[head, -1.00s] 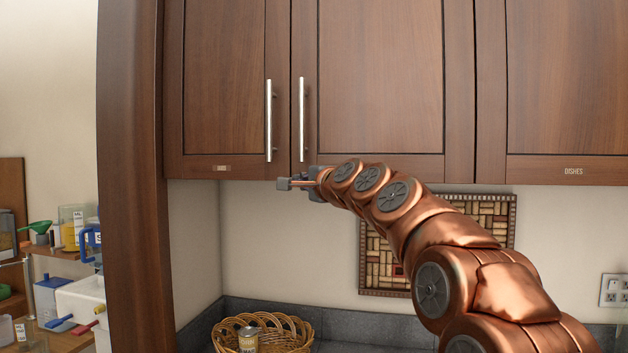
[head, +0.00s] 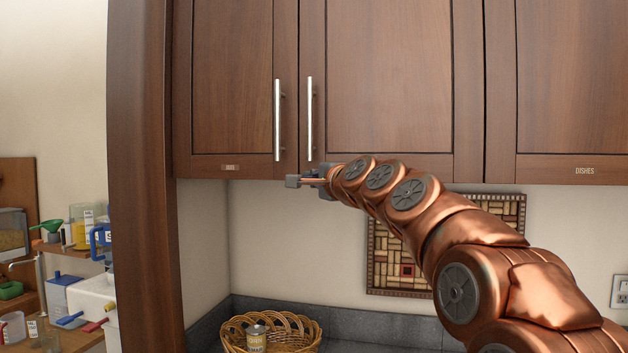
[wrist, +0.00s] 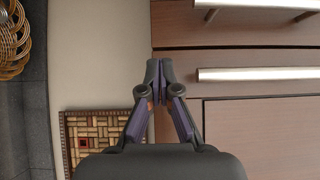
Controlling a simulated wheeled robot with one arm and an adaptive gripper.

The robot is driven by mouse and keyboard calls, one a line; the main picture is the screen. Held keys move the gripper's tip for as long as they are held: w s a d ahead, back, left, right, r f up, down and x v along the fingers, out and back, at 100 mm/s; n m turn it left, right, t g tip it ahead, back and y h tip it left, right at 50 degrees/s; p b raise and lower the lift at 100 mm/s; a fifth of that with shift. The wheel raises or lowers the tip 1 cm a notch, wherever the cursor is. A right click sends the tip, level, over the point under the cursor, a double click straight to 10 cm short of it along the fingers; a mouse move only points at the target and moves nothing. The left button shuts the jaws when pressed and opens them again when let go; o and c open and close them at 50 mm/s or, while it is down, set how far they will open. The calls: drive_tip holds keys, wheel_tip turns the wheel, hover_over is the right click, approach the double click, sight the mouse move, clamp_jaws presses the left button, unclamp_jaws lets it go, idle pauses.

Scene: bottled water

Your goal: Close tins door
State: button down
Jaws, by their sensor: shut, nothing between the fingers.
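The left wooden cabinet door (head: 232,80) has a small label at its bottom, too small to read. It looks shut, flush with the door (head: 390,80) to its right. Each has a vertical metal bar handle, the left one (head: 277,120) and the right one (head: 310,118), side by side. My gripper (head: 290,181) is just under the doors' bottom edge, near the lower handle ends, and points left. In the wrist view my gripper (wrist: 159,70) has its fingertips together and empty, beside the cabinet's lower edge. I cannot tell whether it touches the wood.
A wicker basket (head: 300,338) with a tin (head: 256,340) stands on the counter below. A framed tile picture (head: 385,265) hangs behind my arm. A wooden side panel (head: 143,200) stands left of the cabinet. A door labelled DISHES (head: 575,80) is at right.

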drive_tip(key=s+a+b, duration=0.3)
drive_tip(key=s+a, duration=0.1)
drive_tip(key=s, duration=0.8)
drive_tip(key=s+d+f+n+g+h, duration=0.1)
drive_tip(key=s+d+f+n+g, duration=0.2)
drive_tip(key=f, duration=0.7)
drive_tip(key=s+d+f+n+g+h, duration=0.25)
drive_tip(key=s+d+f, duration=0.2)
drive_tip(key=f, duration=0.55)
drive_tip(key=s+d+f+n+g+h, duration=0.1)
drive_tip(key=s+d+f+g, duration=0.2)
drive_tip(key=f, duration=0.8)
drive_tip(key=s+d+f+n+g+h, duration=0.1)
drive_tip(key=s+d+f+n+g, duration=0.1)
drive_tip(key=s+f, duration=0.4)
drive_tip(key=s+d+f+n+g+h, duration=0.1)
drive_tip(key=s+d+f+g, duration=0.3)
drive_tip(key=s, duration=1)
drive_tip(key=s+d+f+n+g+h, duration=0.1)
drive_tip(key=s+d+f+n+g, duration=0.2)
drive_tip(key=s+d+f, duration=0.3)
drive_tip(key=s+f, duration=0.4)
drive_tip(key=s, duration=0.1)
drive_tip(key=shift+h, duration=0.35)
